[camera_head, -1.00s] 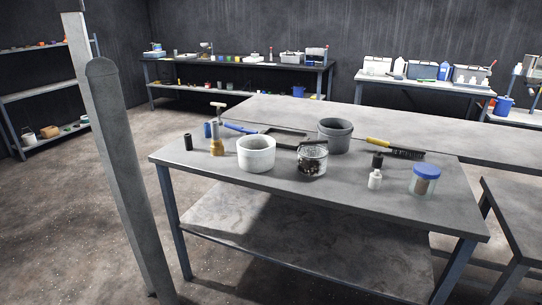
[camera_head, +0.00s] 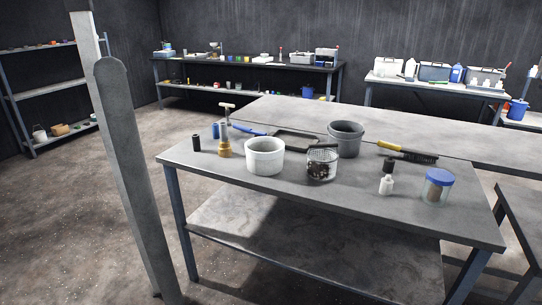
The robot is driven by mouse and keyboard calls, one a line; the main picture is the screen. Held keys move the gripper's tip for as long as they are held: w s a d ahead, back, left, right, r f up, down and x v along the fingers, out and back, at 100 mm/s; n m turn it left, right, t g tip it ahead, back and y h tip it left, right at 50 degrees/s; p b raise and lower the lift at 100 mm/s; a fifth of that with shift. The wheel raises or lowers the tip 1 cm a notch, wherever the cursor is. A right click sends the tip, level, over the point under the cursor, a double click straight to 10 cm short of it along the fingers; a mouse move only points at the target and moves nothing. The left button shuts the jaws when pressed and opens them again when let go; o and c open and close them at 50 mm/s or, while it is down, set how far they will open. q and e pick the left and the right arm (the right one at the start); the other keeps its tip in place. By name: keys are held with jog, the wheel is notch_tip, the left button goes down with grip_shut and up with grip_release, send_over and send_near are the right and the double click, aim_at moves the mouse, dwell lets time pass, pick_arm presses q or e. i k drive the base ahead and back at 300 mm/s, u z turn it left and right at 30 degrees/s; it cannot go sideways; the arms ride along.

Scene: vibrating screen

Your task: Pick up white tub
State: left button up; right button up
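A white tub (camera_head: 264,157), round, open-topped and upright, stands on the grey workbench (camera_head: 330,204) near its front left part. Its inside looks empty from here. A metal basket with dark contents (camera_head: 321,164) stands close to its right. A brass-coloured tool with a T-shaped handle (camera_head: 225,140) stands to its left. Neither of my grippers shows in the head view, and nothing is touching the tub from my side.
A grey post (camera_head: 128,170) rises at left. The bench's front strip is clear.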

aim_at(265, 155)
jog(key=u, duration=0.15)
jog(key=i, duration=1.1)
jog(key=u, duration=0.55)
